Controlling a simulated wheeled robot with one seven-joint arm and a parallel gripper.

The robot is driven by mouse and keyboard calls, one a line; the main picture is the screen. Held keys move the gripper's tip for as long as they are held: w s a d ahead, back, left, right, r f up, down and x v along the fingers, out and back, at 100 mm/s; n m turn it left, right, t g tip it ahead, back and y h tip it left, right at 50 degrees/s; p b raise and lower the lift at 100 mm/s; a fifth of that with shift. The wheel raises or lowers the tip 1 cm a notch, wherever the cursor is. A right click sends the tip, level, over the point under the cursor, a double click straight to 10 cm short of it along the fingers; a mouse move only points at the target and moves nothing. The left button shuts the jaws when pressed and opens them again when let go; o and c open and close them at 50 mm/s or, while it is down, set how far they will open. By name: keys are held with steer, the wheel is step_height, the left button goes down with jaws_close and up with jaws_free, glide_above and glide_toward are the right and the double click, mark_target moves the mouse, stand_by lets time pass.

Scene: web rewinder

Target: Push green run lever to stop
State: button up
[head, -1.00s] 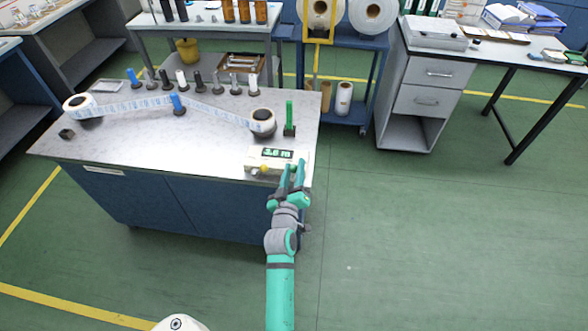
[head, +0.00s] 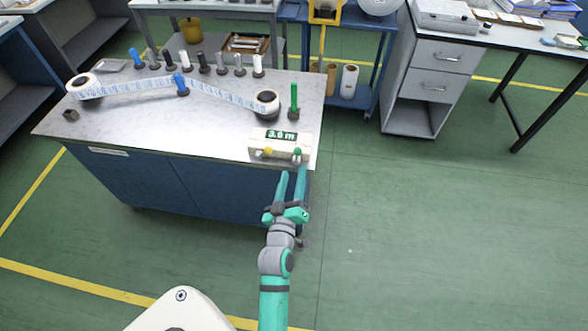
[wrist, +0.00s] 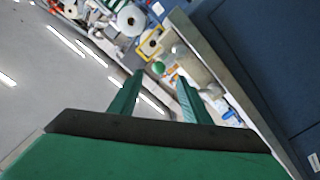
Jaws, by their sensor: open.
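The control box (head: 279,146) sits at the front right corner of the workbench, with a lit green display. The green run lever (head: 297,152) shows as a small green knob at the box's right end, beside a yellow knob (head: 267,152). My gripper (head: 293,172) is open and empty, its fingers pointing toward the box from just in front of the bench edge. In the wrist view the green knob (wrist: 158,68) appears between and beyond my fingertips (wrist: 160,80). I see no contact with it.
A printed web runs between two rolls, the right one (head: 266,103) behind the box. A green post (head: 293,101) stands behind the box's right end. Several spindles line the workbench (head: 150,125) at the back. The floor right of the bench is clear.

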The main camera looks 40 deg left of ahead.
steer(key=shift+s+d, duration=0.15)
steer(key=shift+s, duration=0.1)
